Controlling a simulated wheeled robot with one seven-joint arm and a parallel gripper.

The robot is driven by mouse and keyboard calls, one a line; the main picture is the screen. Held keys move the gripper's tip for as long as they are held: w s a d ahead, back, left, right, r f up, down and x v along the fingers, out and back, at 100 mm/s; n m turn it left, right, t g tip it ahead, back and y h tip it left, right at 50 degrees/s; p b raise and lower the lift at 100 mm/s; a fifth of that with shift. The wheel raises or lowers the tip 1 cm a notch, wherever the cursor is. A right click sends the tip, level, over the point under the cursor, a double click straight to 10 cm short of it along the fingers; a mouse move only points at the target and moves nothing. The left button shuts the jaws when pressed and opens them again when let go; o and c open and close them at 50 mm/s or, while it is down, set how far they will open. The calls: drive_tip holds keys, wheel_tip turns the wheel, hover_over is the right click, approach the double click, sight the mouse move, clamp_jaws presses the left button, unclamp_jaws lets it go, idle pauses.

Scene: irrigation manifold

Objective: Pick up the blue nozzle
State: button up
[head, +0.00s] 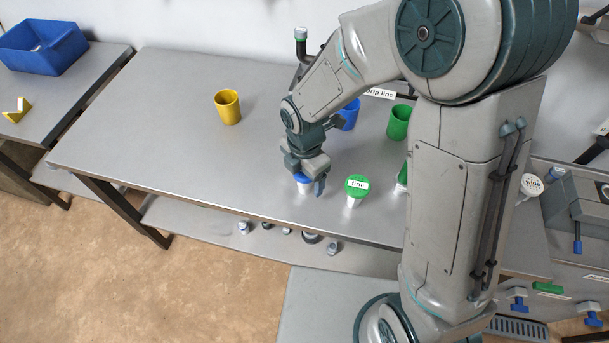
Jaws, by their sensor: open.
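The blue nozzle (304,186) stands on the grey table near its front edge. It has a blue top and a pale lower body. My gripper (305,181) is open and directly over it, with a finger on either side of its blue top as seen from here. I cannot tell whether the fingers touch it. Part of the top is hidden by my gripper.
A green-topped nozzle labelled "fine" (356,188) stands just right of the blue one. A yellow cup (228,106), a blue cup (350,114) and a green cup (398,122) stand farther back. The table's left part (150,130) is clear.

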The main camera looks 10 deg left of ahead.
drive_tip(key=c, duration=1.1)
drive_tip(key=shift+o, duration=0.2)
drive_tip(key=shift+r, duration=0.1)
